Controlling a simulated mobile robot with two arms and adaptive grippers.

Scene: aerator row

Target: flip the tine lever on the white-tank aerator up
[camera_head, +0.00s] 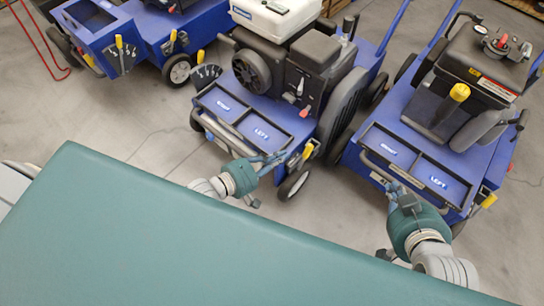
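The white-tank aerator (330,92) is the blue machine in the middle, with a white tank (278,18) on top. A yellow-ended lever (307,151) sits low at its front right corner. Which one is the tine lever I cannot tell for sure. My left gripper (270,160) is at the machine's front edge, just left of the yellow-ended lever; contact is unclear. My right gripper (398,190) is in front of the right machine. Finger openings are too small to judge.
Another blue machine (95,30) with a yellow lever at a dial stands at the upper left. A blue machine with a black tank (485,62) and yellow-topped lever stands close on the right. My green body cover fills the lower left. Grey floor (120,115) is open at left.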

